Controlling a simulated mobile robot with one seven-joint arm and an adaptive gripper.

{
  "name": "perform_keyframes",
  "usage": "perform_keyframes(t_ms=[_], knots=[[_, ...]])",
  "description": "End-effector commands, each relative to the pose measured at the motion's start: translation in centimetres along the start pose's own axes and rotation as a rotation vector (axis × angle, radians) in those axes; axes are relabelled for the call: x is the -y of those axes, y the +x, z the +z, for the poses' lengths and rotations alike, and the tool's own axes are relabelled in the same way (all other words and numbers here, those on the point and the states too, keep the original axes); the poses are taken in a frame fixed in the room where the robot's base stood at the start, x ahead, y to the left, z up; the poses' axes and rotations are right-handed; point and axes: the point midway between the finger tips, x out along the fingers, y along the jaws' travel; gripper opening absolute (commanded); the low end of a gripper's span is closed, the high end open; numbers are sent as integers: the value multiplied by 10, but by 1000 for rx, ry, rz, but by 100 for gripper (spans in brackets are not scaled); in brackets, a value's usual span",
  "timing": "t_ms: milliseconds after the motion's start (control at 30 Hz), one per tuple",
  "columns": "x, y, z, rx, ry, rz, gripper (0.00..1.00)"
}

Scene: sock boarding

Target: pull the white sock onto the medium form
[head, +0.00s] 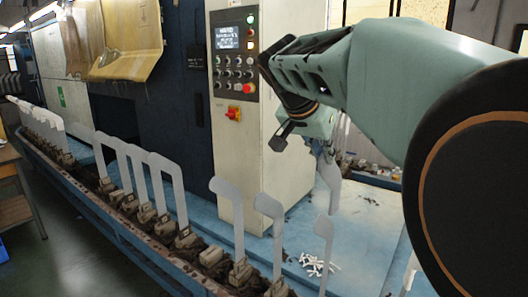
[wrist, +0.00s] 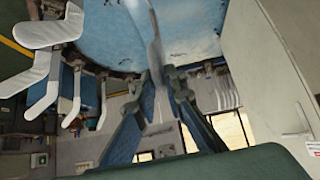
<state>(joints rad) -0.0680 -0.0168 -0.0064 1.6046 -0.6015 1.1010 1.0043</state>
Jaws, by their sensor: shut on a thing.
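My gripper (wrist: 160,78) is shut on a long, pale, limp-looking strip, which looks like the white sock (wrist: 154,55). In the head view my gripper (head: 322,148) is partly hidden by my arm, and the pale sock (head: 331,183) hangs below it, above the blue platform. Three flat grey foot-shaped forms stand upright at the front: a left one (head: 228,210), a middle one (head: 271,225) and a right one (head: 325,235). They look different in size, but I cannot tell surely which is the medium form. The sock is apart from all three.
More upright forms (head: 160,180) line the rail to the left. A small heap of white pieces (head: 318,264) lies on the blue platform (head: 350,232). A control cabinet (head: 240,120) stands behind the front forms. Pale forms (wrist: 42,70) also show at left in the wrist view.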

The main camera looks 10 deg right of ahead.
Motion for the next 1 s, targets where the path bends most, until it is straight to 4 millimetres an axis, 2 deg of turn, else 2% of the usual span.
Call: perform_keyframes(t_ms=[1000], knots=[[0, 20, 18, 0, 0, 0, 0]])
